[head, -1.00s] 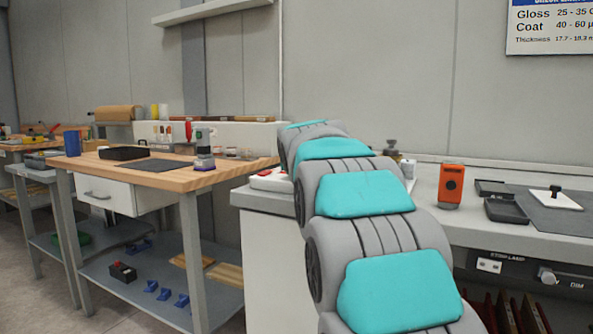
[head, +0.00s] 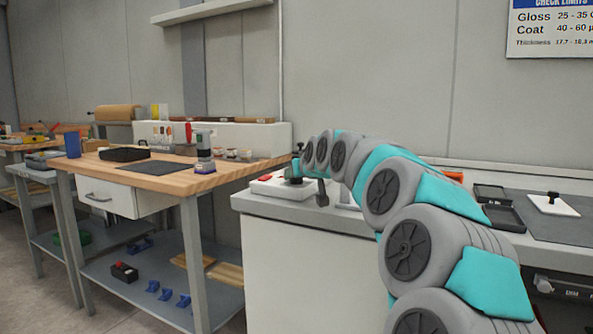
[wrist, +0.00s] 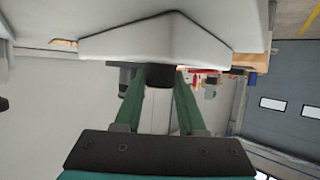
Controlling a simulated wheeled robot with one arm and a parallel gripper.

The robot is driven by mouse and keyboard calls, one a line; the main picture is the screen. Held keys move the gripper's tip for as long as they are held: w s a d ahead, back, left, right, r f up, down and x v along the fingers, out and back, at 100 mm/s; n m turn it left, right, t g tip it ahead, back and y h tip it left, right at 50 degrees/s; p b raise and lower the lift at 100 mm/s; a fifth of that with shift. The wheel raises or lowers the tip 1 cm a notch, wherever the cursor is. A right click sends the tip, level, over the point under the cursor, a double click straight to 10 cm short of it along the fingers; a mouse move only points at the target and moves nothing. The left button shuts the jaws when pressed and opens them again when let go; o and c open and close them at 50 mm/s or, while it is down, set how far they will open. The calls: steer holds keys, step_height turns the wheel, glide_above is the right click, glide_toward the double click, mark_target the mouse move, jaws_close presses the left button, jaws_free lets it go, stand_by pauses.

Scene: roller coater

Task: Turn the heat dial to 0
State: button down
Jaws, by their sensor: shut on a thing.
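A low white device (head: 268,188) with a red part on top sits at the left end of the white counter. My gripper (head: 292,180) is at the right side of this device, small in the head view. In the wrist view its two green fingers (wrist: 161,78) close on either side of a short black round knob, the heat dial (wrist: 160,75). The dial sticks out from the white body (wrist: 155,40) of the device. My gripper is shut on it. The dial's markings and pointer do not show, so its setting cannot be read.
The white counter (head: 300,217) runs right, with black trays (head: 500,217) and a white plate with a black knob (head: 554,205) on it. An orange device (head: 455,176) is mostly hidden behind my arm. A wooden workbench (head: 180,180) stands left, across a gap.

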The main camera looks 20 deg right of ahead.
steer(key=shift+n+y+p, duration=0.45)
steer(key=shift+n+y, duration=0.65)
steer(key=shift+y, duration=0.2)
steer(key=shift+n+y, duration=0.4)
steer(key=c, duration=0.5)
jaws_free()
steer(key=shift+b+v, duration=0.55)
steer(key=shift+v, duration=3.4)
